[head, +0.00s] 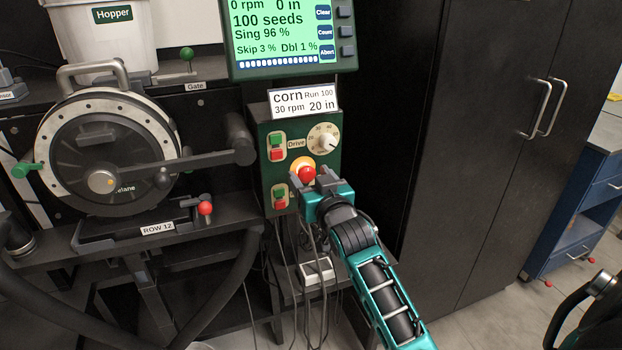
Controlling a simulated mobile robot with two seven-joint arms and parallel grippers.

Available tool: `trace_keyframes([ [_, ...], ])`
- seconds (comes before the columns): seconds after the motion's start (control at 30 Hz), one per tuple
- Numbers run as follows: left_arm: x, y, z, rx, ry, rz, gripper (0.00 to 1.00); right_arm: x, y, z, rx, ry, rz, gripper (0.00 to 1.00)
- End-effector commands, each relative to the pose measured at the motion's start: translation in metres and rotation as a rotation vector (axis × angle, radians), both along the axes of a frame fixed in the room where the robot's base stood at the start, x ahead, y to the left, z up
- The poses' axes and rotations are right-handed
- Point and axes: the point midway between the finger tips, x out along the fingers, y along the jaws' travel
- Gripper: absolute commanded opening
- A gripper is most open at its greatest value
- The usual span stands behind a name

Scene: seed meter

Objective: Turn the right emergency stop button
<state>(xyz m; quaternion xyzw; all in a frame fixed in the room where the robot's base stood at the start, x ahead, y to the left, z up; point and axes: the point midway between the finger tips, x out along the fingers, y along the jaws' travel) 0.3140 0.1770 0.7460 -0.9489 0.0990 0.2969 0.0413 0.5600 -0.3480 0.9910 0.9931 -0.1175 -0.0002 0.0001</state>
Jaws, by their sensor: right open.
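The emergency stop button (307,174) is a red mushroom head on a yellow collar, low on the front of the green drive box (264,136). My right gripper (312,181) is open in front of it. Its grey fingers are at the lower left and right of the red head, and part of the button's lower side is hidden. I cannot tell whether the fingers touch it. My left gripper is not in view.
A white dial (323,138) and green and red push buttons (277,147) are close by on the box. The round seed meter (105,150) stands left, a red-knobbed lever (206,208) below it. The screen (285,35) is above; black cabinets (470,130) stand right.

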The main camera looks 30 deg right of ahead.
Motion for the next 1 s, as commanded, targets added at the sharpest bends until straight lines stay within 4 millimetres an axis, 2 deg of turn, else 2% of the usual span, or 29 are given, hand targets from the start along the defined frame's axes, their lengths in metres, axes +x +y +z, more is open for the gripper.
trace_keyframes([
  [0.2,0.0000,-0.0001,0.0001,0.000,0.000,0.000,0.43,0.0002,0.0001,0.0002,0.000,-0.001,0.000,0.66],
  [0.77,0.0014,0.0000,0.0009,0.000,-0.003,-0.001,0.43,0.0000,0.0003,0.0000,0.000,0.000,0.001,0.13],
  [1.0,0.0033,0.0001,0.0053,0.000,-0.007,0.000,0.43,-0.0001,0.0005,0.0007,0.026,-0.005,0.001,0.12],
])
